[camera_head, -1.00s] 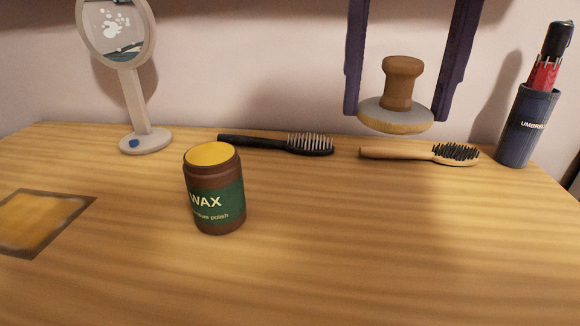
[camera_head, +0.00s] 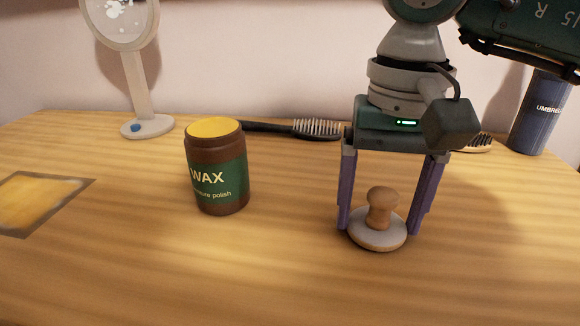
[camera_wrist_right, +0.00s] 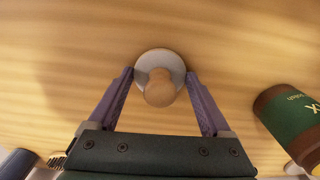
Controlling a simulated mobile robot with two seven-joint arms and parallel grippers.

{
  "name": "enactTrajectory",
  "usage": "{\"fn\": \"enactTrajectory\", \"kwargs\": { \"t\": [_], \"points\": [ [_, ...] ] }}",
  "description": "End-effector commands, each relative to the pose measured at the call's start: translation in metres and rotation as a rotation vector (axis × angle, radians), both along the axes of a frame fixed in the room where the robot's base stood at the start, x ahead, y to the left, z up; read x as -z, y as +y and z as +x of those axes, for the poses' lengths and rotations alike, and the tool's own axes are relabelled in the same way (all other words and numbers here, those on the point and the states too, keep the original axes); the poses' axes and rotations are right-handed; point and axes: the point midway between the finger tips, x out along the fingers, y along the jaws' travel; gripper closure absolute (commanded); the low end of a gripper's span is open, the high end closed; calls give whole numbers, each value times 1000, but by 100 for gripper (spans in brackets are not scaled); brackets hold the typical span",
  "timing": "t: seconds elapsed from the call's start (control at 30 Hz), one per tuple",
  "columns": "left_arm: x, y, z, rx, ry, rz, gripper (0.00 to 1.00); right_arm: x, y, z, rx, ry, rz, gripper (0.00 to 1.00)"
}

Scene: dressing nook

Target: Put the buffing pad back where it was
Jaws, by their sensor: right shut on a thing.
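The buffing pad (camera_head: 380,208) has a wooden knob on a round pale disc. It is upright, at or just above the table top right of the wax jar; I cannot tell if it touches. My right gripper (camera_head: 378,230) points down with its purple fingers on either side of the disc, shut on it. In the right wrist view the pad (camera_wrist_right: 160,80) shows between the fingertips (camera_wrist_right: 160,74). My left gripper is not in view.
The brown wax jar (camera_head: 217,170) stands left of the pad. Behind are a round mirror (camera_head: 137,85), a dark brush (camera_head: 318,128), a partly hidden light brush (camera_head: 480,143) and the umbrella holder (camera_head: 540,115). A worn yellow patch (camera_head: 40,200) is at left. The front table is clear.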

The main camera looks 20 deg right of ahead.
Motion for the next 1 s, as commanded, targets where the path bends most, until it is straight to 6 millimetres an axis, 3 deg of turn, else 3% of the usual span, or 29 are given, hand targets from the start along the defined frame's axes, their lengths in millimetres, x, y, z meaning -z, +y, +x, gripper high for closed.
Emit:
{"fn": "enactTrajectory", "kwargs": {
  "t": [0.27,0.3,0.43,0.77,1.0],
  "points": [
    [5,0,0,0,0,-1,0,4,0,0,0,-1,0,62],
    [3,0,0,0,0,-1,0,2,0,0,0,-1,0,14],
    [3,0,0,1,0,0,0,2,0,0,0,-1,0,0],
    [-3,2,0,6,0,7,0,-5,0,0,1,-1,0,0],
    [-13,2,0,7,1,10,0,-54,0,2,0,-8,0,0]
  ]
}}
